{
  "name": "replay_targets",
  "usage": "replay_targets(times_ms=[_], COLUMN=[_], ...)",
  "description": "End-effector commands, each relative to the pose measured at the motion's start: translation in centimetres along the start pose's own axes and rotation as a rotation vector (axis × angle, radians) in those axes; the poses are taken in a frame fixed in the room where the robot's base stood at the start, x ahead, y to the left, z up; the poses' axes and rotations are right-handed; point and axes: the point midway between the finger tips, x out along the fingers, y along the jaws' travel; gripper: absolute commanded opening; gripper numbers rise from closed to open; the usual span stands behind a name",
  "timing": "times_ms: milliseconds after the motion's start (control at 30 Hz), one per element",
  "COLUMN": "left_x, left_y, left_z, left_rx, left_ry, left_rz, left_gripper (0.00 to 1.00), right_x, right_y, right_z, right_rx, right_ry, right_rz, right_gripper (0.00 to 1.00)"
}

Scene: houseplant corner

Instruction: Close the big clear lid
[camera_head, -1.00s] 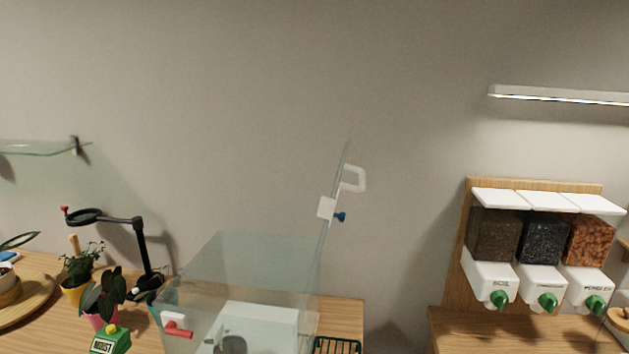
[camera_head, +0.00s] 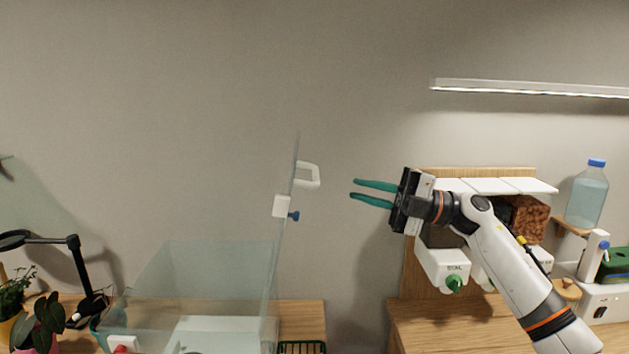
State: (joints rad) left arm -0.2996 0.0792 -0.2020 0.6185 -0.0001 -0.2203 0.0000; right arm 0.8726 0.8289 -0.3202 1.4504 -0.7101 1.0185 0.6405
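The big clear lid (camera_head: 291,190) stands up, nearly vertical, at the right side of the clear box (camera_head: 200,280). A white handle (camera_head: 315,175) sticks out from the lid's right face. A white block with a blue knob (camera_head: 293,215) is lower on the lid. My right gripper (camera_head: 354,194) has two green fingers pointing left, spread apart with nothing between them. It is to the right of the handle and apart from it in the picture. My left gripper is not in view.
Dispensers (camera_head: 444,268) on a wooden back board stand behind my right arm. A water bottle (camera_head: 587,194) is at the far right. A black ring stand (camera_head: 78,270) and potted plants (camera_head: 40,325) are at the left. A green rack (camera_head: 302,347) is beside the box.

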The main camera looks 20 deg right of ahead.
Motion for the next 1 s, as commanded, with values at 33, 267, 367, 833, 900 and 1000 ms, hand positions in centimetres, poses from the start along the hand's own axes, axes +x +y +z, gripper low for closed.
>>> replay_targets(times_ms=[33, 267, 367, 833, 900, 1000], left_x=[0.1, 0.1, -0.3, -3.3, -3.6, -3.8], left_y=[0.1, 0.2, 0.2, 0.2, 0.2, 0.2], left_z=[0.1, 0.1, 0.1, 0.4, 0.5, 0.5], left_rx=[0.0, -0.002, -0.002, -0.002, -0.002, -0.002], left_ry=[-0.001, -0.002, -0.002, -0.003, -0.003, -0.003], left_rz=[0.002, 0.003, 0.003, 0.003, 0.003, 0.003], left_gripper=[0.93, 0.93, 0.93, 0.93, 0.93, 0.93], right_x=[-0.6, -1.8, -0.9, 7.6, 8.5, 9.2], right_y=[-1.5, -3.5, -3.4, -1.8, -1.5, -1.3], right_z=[1.0, 3.2, 3.4, 4.0, 4.0, 4.1], right_rx=[-0.047, -0.111, -0.111, -0.111, -0.11, -0.111], right_ry=[-0.026, -0.079, -0.083, -0.084, -0.084, -0.082], right_rz=[0.062, 0.209, 0.213, 0.208, 0.207, 0.208], right_gripper=[0.16, 0.16, 0.16, 0.16, 0.16, 0.16])
